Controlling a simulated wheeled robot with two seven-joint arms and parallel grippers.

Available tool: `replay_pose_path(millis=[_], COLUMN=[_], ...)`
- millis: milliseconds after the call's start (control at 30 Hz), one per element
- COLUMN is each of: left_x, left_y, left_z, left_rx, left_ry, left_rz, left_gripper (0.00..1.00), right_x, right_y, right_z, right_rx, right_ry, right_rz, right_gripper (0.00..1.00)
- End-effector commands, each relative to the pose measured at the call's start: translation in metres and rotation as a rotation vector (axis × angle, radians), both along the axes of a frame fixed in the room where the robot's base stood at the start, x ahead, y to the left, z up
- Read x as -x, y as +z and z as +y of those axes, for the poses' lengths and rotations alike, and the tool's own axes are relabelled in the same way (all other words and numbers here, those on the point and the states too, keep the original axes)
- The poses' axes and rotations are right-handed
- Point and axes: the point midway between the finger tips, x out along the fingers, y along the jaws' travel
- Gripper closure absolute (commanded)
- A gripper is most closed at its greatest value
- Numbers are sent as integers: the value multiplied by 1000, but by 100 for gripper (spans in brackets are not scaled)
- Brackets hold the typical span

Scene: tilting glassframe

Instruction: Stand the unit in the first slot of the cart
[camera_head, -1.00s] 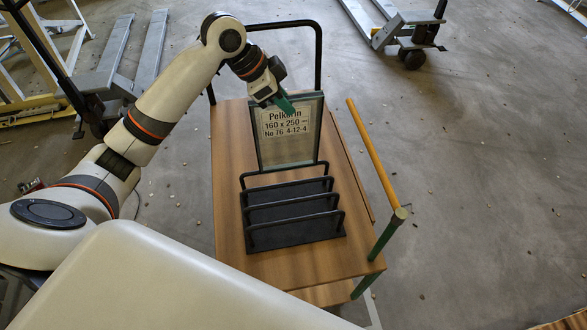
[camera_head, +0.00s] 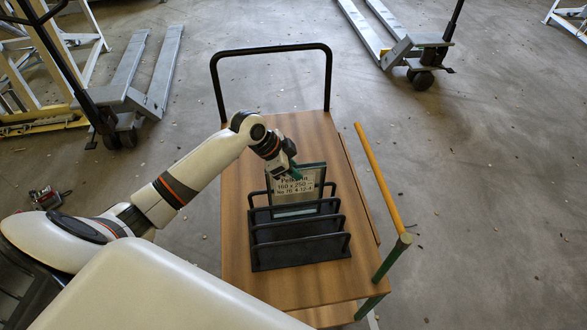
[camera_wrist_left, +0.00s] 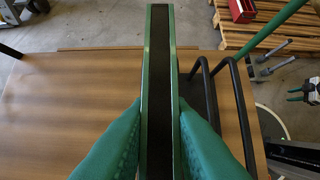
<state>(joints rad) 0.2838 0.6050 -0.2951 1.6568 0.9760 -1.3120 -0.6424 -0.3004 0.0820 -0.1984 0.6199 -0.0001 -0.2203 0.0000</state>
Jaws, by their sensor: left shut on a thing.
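The unit is a flat glass pane in a grey-green frame with a printed label (camera_head: 296,187). It stands about upright over the black rack (camera_head: 300,252) on the cart (camera_head: 240,285). Its lower part appears to be in the rearmost gap, between the back hoop and the one in front. I cannot tell whether its bottom edge touches the rack floor. My left gripper (camera_head: 292,173) is shut on the unit's top edge. In the left wrist view the unit (camera_wrist_left: 159,60) shows edge-on between the green fingers (camera_wrist_left: 159,115), beside the black hoops.
The cart has a black push handle (camera_head: 270,49) at the back and a yellow-green bar (camera_head: 378,178) along its right side. The front gaps of the rack are empty. Pallet trucks (camera_head: 425,60) stand on the floor behind.

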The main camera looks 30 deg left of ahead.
Motion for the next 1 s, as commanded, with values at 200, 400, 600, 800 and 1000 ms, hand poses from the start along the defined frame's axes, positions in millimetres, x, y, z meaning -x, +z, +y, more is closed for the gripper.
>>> replay_pose_path(millis=[200,400,600,800,1000], left_x=[-1,-1,0,0,2], left_y=[-5,-7,-10,-10,2], left_z=[0,0,0,0,5], left_rx=[1,2,0,0,-1], left_ry=[0,1,0,0,2], left_rz=[-7,-5,0,0,-3], left_gripper=[100,100,60,60,60], right_x=[0,0,-1,-1,-1], right_y=[1,0,0,0,-1], right_z=[0,0,1,1,4], right_rx=[0,0,-1,-2,-4], right_ry=[0,0,1,1,0], right_rz=[0,-1,-1,-1,-1], right_gripper=[64,64,64,64,64])
